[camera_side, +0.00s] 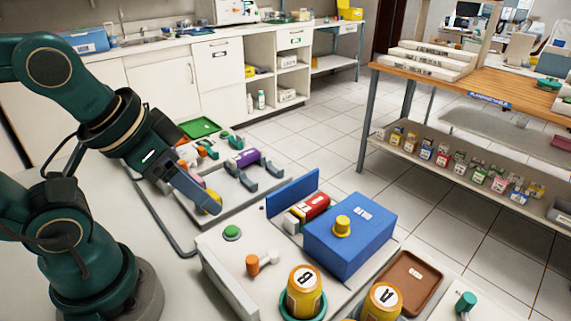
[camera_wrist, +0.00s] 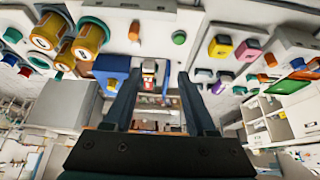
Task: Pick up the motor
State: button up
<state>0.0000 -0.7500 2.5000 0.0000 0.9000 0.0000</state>
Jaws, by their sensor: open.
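My gripper (camera_side: 208,203) is open, pointing down and right over the left tray in the side view. Its two dark fingers (camera_wrist: 157,75) stand apart in the wrist view with nothing gripped. No part is plainly labelled as the motor. A red cylinder with a yellow band (camera_side: 310,207) lies beside a blue box, with a pale block at its near end. A red and white part (camera_wrist: 149,76) shows between the fingers in the wrist view, beyond them. A purple cylinder (camera_side: 245,158) with grey brackets lies on the left tray. A yellow and pink part is partly hidden by my gripper.
A blue box (camera_side: 365,243) with a yellow knob and a blue upright panel (camera_side: 292,193) flank the red cylinder. Yellow cans (camera_side: 304,293), a brown tray (camera_side: 405,281), a green button (camera_side: 232,232) and an orange-ended lever (camera_side: 262,264) are nearby. A green tray (camera_side: 200,128) lies at the back.

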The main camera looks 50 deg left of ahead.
jog(key=shift+o, duration=1.2)
jog(key=w+r, duration=0.5)
jog(key=r, duration=0.1)
jog(key=g, duration=0.6)
send_over(309, 204)
notch_tip(309, 204, down, 13)
jog(key=shift+r, duration=0.15)
jog(key=shift+f, duration=2.55)
